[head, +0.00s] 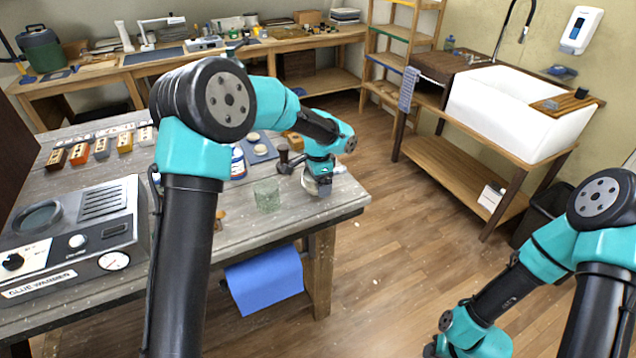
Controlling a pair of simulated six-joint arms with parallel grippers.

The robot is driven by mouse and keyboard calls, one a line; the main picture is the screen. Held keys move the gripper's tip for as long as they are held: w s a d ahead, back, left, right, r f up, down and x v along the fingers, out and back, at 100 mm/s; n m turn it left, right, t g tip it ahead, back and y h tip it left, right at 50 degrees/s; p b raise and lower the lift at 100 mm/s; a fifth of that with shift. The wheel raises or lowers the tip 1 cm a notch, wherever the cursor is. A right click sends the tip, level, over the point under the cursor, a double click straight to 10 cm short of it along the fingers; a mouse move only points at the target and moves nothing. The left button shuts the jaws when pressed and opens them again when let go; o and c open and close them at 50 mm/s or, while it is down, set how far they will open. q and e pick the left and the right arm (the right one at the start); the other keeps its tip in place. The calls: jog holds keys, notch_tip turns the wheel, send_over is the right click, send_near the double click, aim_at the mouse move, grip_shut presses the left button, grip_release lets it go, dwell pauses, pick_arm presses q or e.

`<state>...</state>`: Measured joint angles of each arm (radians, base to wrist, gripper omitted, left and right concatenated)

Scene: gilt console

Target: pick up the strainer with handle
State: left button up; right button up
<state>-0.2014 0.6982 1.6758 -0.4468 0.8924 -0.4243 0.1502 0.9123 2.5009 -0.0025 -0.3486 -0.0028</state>
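My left arm reaches over the workbench (340,197), and its gripper (318,180) points down near the bench's right end. A small silvery rounded thing, which looks like the strainer (319,188), shows right below and around the fingertips. The wrist covers part of it, and I cannot make out its handle clearly or whether the fingers grip it. My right arm hangs at the lower right over the floor, away from the bench, and its fingers are cut off by the bottom edge.
A clear glass (267,195) stands just left of my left gripper. A dark knobbed tool (284,155) and a blue-labelled jar (238,163) are close behind. The glue warmer (75,235) fills the bench's left. A blue cloth (265,280) hangs below the front edge.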

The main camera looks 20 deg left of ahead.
pick_arm(q)
notch_tip(320, 180, up, 3)
jog(key=shift+f, duration=0.15)
jog(key=shift+s+d, duration=0.1)
jog(key=shift+s, duration=0.15)
jog(key=s+d+r, duration=0.1)
jog(key=s+d, duration=0.1)
jog(key=s, duration=0.5)
jog(key=s+d, duration=0.2)
jog(key=s, duration=0.6)
jog(key=shift+r, duration=0.35)
jog(key=s+a+r+n, duration=0.1)
jog(key=s+a+r, duration=0.4)
jog(key=s+a, duration=0.3)
jog(key=shift+a+n, duration=0.2)
jog(key=shift+n, duration=0.1)
send_near(267, 196)
jog(key=w+a+f, duration=0.1)
jog(key=w+f, duration=0.3)
jog(key=f, duration=0.1)
jog(key=shift+s+a, duration=0.15)
